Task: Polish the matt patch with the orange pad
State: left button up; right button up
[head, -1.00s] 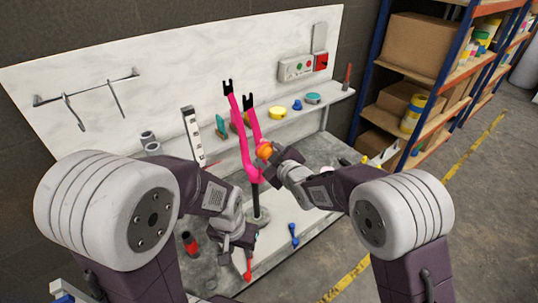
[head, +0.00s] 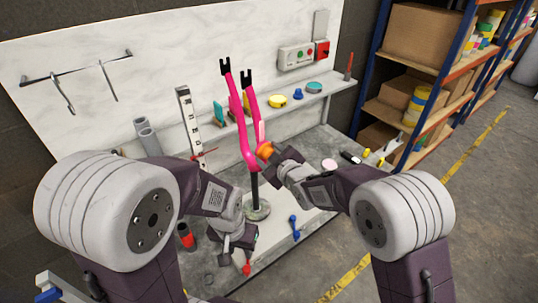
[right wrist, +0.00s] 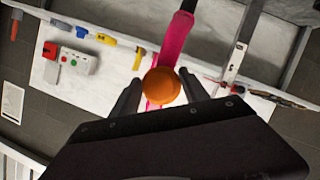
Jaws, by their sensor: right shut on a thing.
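The bright pink fork-shaped frame (head: 246,148) stands upright on a dark post with a round grey base (head: 257,209). A paler pink area on its right leg (head: 261,131) looks like the matt patch. My right gripper (head: 267,153) is shut on the orange pad (head: 263,149), beside the frame just below the paler area. In the right wrist view the pad (right wrist: 162,86) sits between the fingers and overlaps the pink frame. I cannot tell whether pad and frame touch. My left gripper (head: 232,242) is low in front of the stand; its fingers are unclear.
A back shelf holds a yellow roll (head: 278,101), a blue knob (head: 298,94) and a teal disc (head: 314,87). A blue tool (head: 294,227) lies right of the stand. A red-and-black cup (head: 186,237) stands at left. A pale pink disc (head: 329,165) lies at right.

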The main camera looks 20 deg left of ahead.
jog(key=shift+f, duration=0.65)
pick_arm(q)
jog(key=shift+f, duration=0.45)
pick_arm(e)
jog(key=shift+r, duration=0.1)
jog(key=shift+d, duration=0.2)
pick_arm(q)
jog(key=shift+f+b, duration=0.75)
jog(key=shift+f, duration=0.05)
pick_arm(e)
jog(key=shift+s+d, duration=0.9)
jog(key=shift+d, duration=0.2)
jog(key=shift+s+d, duration=0.9)
jog(key=shift+d, duration=0.15)
pick_arm(q)
jog(key=shift+a, duration=0.1)
jog(key=shift+f+b, duration=0.4)
pick_arm(e)
jog(key=shift+s+d, duration=0.9)
jog(key=shift+d, duration=0.3)
